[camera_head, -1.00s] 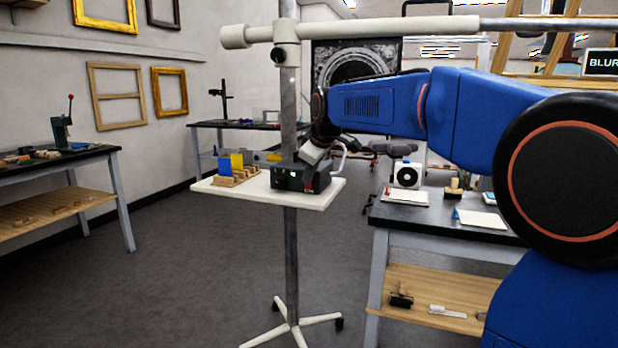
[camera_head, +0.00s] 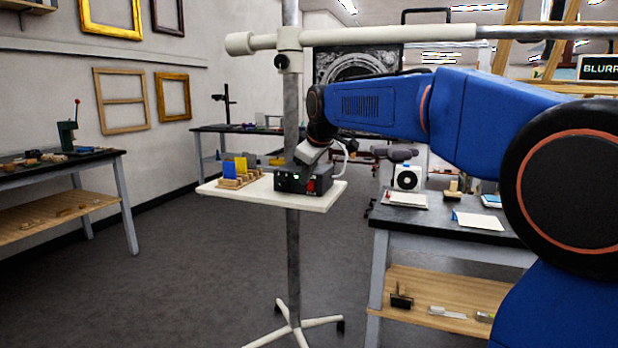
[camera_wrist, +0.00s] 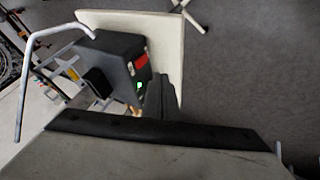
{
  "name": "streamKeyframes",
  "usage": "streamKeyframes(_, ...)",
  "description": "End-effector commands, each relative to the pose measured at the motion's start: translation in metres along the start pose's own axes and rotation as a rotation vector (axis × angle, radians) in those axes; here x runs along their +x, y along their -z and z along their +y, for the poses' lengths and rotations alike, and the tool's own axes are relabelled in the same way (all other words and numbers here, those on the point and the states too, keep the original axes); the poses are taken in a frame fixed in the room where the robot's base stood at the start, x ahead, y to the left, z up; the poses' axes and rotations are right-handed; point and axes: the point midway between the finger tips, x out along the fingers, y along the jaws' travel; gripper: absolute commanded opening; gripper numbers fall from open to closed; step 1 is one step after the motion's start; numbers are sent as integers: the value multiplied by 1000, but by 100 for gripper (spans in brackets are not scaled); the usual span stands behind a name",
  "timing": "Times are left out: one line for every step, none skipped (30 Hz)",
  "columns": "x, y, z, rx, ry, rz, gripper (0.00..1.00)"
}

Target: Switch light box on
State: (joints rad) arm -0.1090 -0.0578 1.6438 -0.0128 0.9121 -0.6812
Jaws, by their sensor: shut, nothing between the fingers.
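A dark box (camera_head: 299,184) with a red switch (camera_head: 311,185) and small green lights on its front sits on a white shelf (camera_head: 320,200) fixed to a pole stand. I cannot tell for sure that this is the light box. In the wrist view the box (camera_wrist: 118,62) shows its red switch (camera_wrist: 140,63) and a green light near its edge. My gripper (camera_wrist: 160,85) is shut and empty, its dark fingers beside the switch face. I cannot tell whether they touch it. In the head view my gripper's tip is hard to make out near the box's top.
Blue and yellow pieces in a wooden holder (camera_head: 238,180) stand left of the box. The pole (camera_head: 291,110) rises close behind the box. A white bent tube (camera_wrist: 45,35) runs beside the box. A dark-topped bench (camera_head: 440,225) stands to the right.

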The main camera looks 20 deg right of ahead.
Motion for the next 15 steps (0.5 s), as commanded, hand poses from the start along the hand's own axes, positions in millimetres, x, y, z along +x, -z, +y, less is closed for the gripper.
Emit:
streamKeyframes(-10, 1, 3, 1, -2, 1, 0)
streamKeyframes(-15, 1, 4, 1, -2, 2, 0)
streamKeyframes(-22, 1, 6, 1, -2, 2, 0)
streamKeyframes(-27, 1, 7, 0, -2, 1, 0)
streamKeyframes(-33, 2, 9, 0, -3, 2, 0)
streamKeyframes(-40, 2, 11, 0, -3, 2, 0)
streamKeyframes(-45, 2, 12, 0, -3, 1, 0)
streamKeyframes(-50, 2, 13, 0, -3, 2, 0)
streamKeyframes(-57, 2, 15, 0, -3, 1, 0)
streamKeyframes(-62, 3, 16, 0, -3, 1, 0)
streamKeyframes(-66, 3, 17, 0, -3, 1, 0)
streamKeyframes(-72, 3, 18, 0, -2, 1, 0)
streamKeyframes(-77, 3, 19, 0, -2, 1, 0)
streamKeyframes(-80, 4, 20, 1, -2, 1, 0)
streamKeyframes(-84, 4, 21, 1, -2, 1, 0)
